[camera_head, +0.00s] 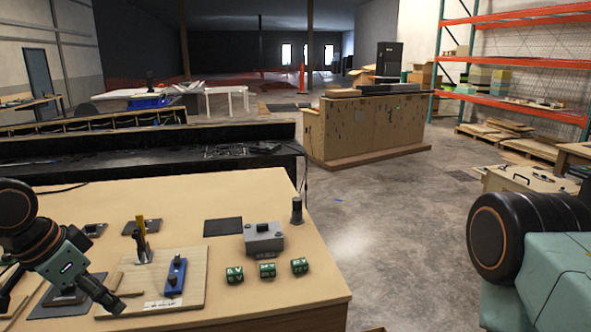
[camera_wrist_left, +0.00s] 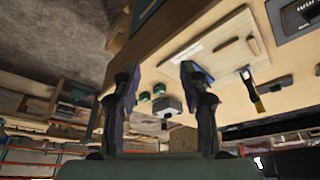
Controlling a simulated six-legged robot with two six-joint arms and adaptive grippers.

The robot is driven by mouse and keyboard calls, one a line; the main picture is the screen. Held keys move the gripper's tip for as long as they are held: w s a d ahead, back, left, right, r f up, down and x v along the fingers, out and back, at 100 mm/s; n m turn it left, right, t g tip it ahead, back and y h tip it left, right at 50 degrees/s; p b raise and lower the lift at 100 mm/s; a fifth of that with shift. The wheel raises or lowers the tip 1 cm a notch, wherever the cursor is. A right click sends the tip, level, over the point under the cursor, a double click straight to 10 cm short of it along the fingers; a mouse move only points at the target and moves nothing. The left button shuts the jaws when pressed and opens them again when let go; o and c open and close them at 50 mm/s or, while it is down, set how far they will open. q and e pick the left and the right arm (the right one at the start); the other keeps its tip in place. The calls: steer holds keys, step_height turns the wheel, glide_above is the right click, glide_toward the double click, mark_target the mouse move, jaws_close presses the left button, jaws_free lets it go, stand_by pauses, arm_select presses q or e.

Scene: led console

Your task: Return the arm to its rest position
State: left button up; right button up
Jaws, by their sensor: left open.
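My left arm enters at the left of the head view, and its gripper (camera_head: 108,300) hangs low over the front left of the wooden table (camera_head: 300,290). Its fingertips show beside the light wooden board (camera_head: 190,270). In the left wrist view both fingers (camera_wrist_left: 158,72) stand apart with nothing between them. Behind them that view shows the table, tilted, with the board and a small grey box. My right arm fills the lower right corner of the head view; its gripper is out of the frame.
The board carries a blue block (camera_head: 176,275) and a yellow-handled tool (camera_head: 141,238). To its right are several green cubes (camera_head: 267,270), a grey box (camera_head: 264,239) and a dark cylinder (camera_head: 297,211). Open concrete floor (camera_head: 390,220) lies right of the table.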

arm_select(q)
steer(key=w+d+n+t+h+b, duration=0.1)
steer(key=w+d+n+t+h, duration=0.1)
steer(key=w+d+n+t, duration=0.3)
steer(key=s+d+f+n+g+y+b, duration=0.1)
steer(key=s+d+f+b, duration=0.15)
steer(key=f, duration=0.45)
steer(key=s+d+f+n+g+b, duration=0.1)
steer(key=s+f+b, duration=0.15)
steer(key=f, duration=0.45)
steer(key=s+f+n+g+y+b, duration=0.1)
steer(key=s+f+b, duration=0.1)
steer(key=s+f, duration=0.55)
steer(key=s+f+g+y+b, duration=0.15)
steer(key=s+f, duration=0.25)
steer(key=f, duration=0.6)
steer(key=s+f+g+b, duration=0.2)
steer(key=s+f, duration=0.4)
steer(key=s, duration=0.2)
steer(key=s+d+f+m+g+b, duration=0.1)
steer(key=s+f+g+b, duration=0.1)
steer(key=s+f, duration=0.4)
steer(key=s+y, duration=0.1)
steer(key=s, duration=0.1)
steer(key=shift+s+b, duration=0.4)
arm_select(e)
step_height(320, 180, down, 14)
steer(key=shift+s, duration=0.15)
steer(key=shift+s+a, duration=0.1)
steer(key=shift+f, duration=0.1)
